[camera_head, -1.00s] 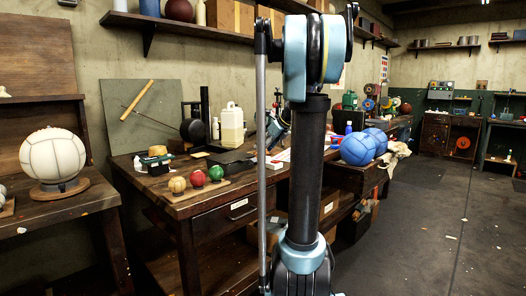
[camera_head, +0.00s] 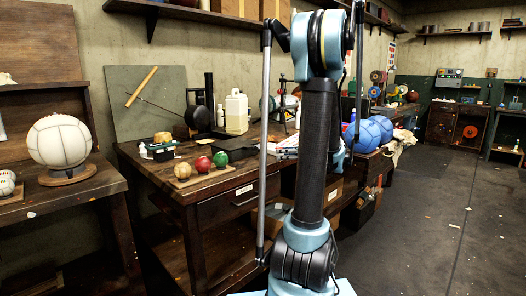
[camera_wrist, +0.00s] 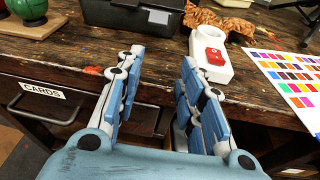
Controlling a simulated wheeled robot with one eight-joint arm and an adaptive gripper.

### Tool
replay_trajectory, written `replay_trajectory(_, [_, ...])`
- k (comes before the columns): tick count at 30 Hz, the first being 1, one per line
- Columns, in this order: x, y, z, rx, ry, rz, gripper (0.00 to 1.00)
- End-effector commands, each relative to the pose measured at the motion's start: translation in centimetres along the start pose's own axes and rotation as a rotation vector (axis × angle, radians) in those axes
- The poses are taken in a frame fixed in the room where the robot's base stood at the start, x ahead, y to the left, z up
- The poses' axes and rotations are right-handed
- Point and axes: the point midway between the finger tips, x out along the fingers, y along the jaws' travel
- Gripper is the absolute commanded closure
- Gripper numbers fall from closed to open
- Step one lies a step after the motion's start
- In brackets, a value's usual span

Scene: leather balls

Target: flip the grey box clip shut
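A dark grey box (camera_wrist: 130,14) stands on the workbench at the top of the wrist view, with a white label on its front. Its upper part is cut off by the picture edge, and I cannot make out the clip or how it sits. My gripper (camera_wrist: 162,58) is open and empty, in front of the bench edge and nearer than the box. It touches nothing that I can see. In the head view my arm covers part of the bench, and my gripper cannot be made out there.
A white device with a red switch (camera_wrist: 211,58) stands right of the box, beside a colour chart (camera_wrist: 290,75). A green ball (camera_wrist: 28,8) is at the upper left. A drawer (camera_wrist: 50,105) lies below the bench edge. Open floor (camera_head: 440,220) lies at the right.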

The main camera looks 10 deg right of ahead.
Motion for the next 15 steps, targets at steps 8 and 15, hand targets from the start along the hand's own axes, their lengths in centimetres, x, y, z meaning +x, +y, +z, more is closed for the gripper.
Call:
replay_trajectory(8, [-4.4, 1.5, -1.1, -0.044, -0.214, -0.044, 0.65])
replay_trajectory(15, [-4.9, 2.0, -1.0, -0.058, -0.258, -0.052, 0.65])
